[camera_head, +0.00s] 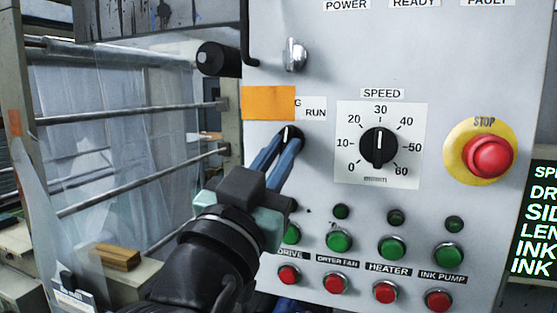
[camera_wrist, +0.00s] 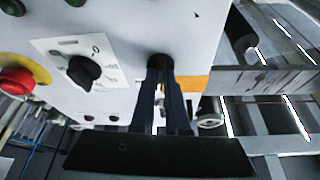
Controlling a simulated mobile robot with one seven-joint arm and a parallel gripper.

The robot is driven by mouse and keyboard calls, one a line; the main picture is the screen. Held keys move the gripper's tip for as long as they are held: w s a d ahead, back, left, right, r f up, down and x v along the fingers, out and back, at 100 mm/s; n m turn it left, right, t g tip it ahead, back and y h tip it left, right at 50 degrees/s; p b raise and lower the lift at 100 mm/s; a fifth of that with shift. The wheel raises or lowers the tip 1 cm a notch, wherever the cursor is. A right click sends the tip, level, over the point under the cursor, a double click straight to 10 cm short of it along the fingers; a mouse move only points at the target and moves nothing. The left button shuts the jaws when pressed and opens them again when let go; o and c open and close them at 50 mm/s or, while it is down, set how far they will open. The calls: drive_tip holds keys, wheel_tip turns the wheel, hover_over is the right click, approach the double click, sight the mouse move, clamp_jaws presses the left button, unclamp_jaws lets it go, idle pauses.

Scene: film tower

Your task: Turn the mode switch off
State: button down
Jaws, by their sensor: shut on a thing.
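The mode switch (camera_head: 291,131) is a small black rotary knob on the light grey control panel (camera_head: 330,75). It sits below a white label (camera_head: 316,108) reading RUN, with more lettering hidden by an orange note (camera_head: 268,102). A white mark on the knob points roughly straight up. My gripper (camera_head: 281,147) has its two blue fingers shut on the knob, from below left. In the wrist view the knob (camera_wrist: 160,60) is at the fingertips, mostly hidden by the fingers.
Right of it are the speed dial (camera_head: 378,146) and a red stop button (camera_head: 488,157) on yellow. A metal key switch (camera_head: 294,55) is above. Green buttons (camera_head: 339,240) and red buttons (camera_head: 333,284) lie below. A roller frame (camera_head: 130,125) with clear film stands at left.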

drive_tip(key=n+y+p, duration=0.1)
drive_tip(key=n+y, duration=0.1)
drive_tip(key=n, duration=0.3)
drive_tip(key=n+y+p, duration=0.2)
drive_tip(key=n+y, duration=0.1)
drive_tip(key=n, duration=0.2)
drive_tip(key=n+y+p, duration=0.2)
drive_tip(key=n, duration=0.3)
drive_tip(key=shift+s+d+r+y, duration=0.1)
drive_tip(key=shift+d+r+y, duration=0.05)
drive_tip(key=shift+d+y, duration=0.2)
drive_tip(key=shift+n, duration=0.4)
drive_tip(key=c, duration=0.9)
unclamp_jaws()
